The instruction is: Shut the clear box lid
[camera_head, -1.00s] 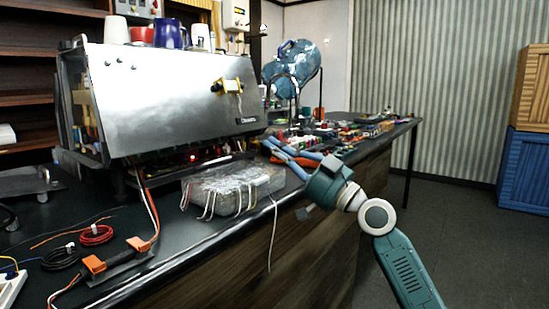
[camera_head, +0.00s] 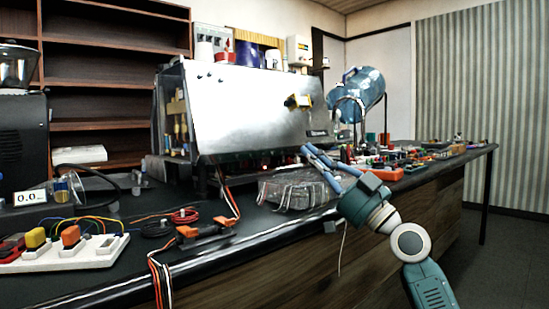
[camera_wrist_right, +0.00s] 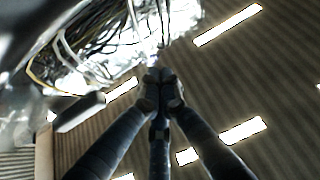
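The clear box (camera_head: 292,192) lies on the dark counter in front of the silver machine, with pale wires hanging over its front side. In the head view I cannot tell how its lid sits. My right gripper (camera_head: 313,153) reaches in from the right, its blue fingers extending past the box's right end, near its back. In the right wrist view, the box (camera_wrist_right: 95,45) full of wires is at the upper left. There the right gripper's fingertips (camera_wrist_right: 160,88) meet beside the box's edge, with nothing clearly held between them. My left gripper is out of view.
The silver brewer (camera_head: 250,110) stands close behind the box. Orange connectors (camera_head: 205,231) and cables lie to the left, near a white power strip (camera_head: 65,253). Small coloured parts (camera_head: 400,155) crowd the counter to the right. A thin wire hangs over the front edge.

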